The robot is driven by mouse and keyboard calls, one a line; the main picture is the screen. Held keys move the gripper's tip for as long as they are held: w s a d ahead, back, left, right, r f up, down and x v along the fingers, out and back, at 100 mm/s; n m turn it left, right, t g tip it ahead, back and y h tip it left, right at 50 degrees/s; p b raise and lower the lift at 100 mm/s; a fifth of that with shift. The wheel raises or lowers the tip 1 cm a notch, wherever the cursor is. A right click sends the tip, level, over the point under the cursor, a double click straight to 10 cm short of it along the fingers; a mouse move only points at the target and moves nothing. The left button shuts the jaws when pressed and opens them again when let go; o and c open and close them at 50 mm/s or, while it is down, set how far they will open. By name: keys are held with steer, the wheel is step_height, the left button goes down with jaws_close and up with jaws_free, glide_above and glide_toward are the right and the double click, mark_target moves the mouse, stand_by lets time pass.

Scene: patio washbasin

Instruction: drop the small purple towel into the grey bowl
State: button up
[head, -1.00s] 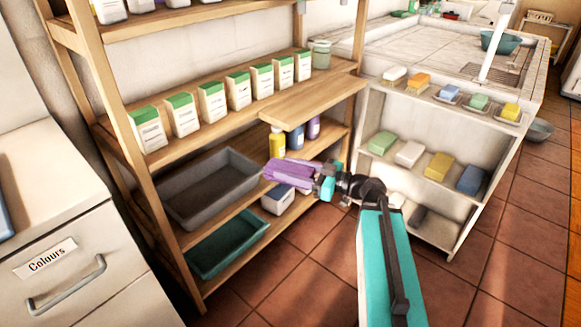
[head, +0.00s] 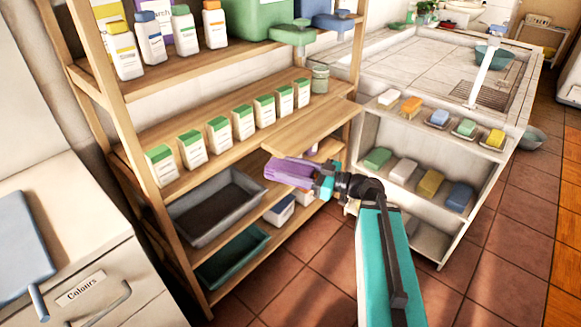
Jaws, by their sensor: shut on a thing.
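The small purple towel (head: 287,171) is folded and held in my gripper (head: 315,178), which is shut on its right end. The towel is in front of the wooden shelf unit, near the level of the pull-out board. A bowl that looks grey (head: 532,139) is at the far right, by the outer side of the washbasin block, low down by the tiled floor. It is well apart from my gripper, and part of it is hidden by the block.
The shelf unit (head: 150,190) holds cartons, bottles, a grey tray (head: 176,208) and a teal tray (head: 205,272). The washbasin block (head: 425,262) carries several soaps. A teal bowl (head: 497,56) is in the basin area. Tiled floor (head: 490,270) is clear at the right.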

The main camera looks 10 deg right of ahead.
mark_target(290, 167)
step_height(290, 167, up, 20)
steer(key=p, duration=2.3)
steer(key=shift+r, duration=0.2)
